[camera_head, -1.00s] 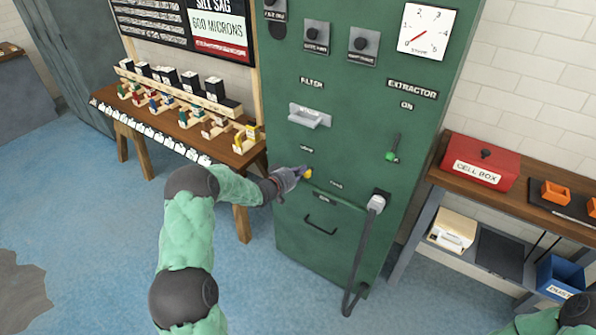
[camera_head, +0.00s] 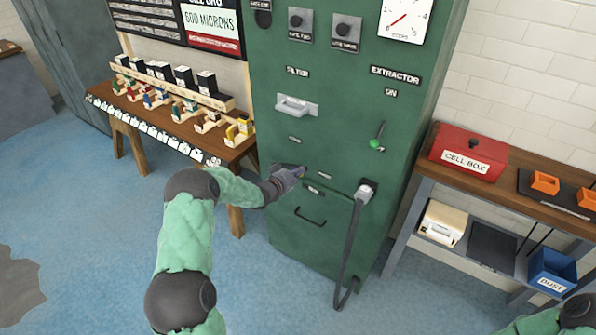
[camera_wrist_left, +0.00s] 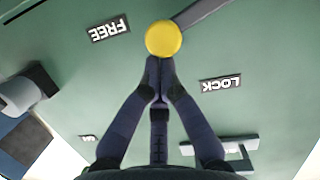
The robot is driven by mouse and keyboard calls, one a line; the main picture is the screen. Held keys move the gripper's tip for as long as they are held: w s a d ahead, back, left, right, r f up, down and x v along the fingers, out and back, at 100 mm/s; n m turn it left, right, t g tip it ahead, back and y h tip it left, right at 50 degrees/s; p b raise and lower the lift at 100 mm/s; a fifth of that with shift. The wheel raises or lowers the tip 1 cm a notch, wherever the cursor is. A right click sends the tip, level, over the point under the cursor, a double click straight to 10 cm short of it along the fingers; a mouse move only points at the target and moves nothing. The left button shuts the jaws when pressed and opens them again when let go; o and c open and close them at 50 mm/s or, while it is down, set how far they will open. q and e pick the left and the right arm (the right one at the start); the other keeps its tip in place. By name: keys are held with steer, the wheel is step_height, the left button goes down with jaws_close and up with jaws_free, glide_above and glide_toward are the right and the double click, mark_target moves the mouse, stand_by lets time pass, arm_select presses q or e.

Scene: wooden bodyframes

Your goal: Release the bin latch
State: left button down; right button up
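The latch has a round yellow knob (camera_wrist_left: 163,39) on a dark bar (camera_wrist_left: 205,12), on the front of the green cabinet (camera_head: 345,130). In the left wrist view the knob lies between the FREE label (camera_wrist_left: 109,28) and the LOCK label (camera_wrist_left: 220,83), which appear upside down. My left gripper (camera_wrist_left: 158,62) has its fingertips together at the knob's edge; the knob is not between them. I cannot tell if they touch. In the head view my left gripper (camera_head: 301,171) hides the knob. The bin front with a dark handle (camera_head: 310,217) is below. My right gripper is out of view.
A grey hose (camera_head: 352,240) hangs from the cabinet right of the bin handle. A green-knobbed lever (camera_head: 376,143) and filter handle (camera_head: 296,107) are above. A bench with a red cell box (camera_head: 468,155) stands right, a sample table (camera_head: 170,122) left.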

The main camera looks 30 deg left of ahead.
arm_select(q)
steer(key=shift+d+f, duration=0.35)
steer(key=shift+f, duration=0.2)
stand_by(1.1)
stand_by(0.5)
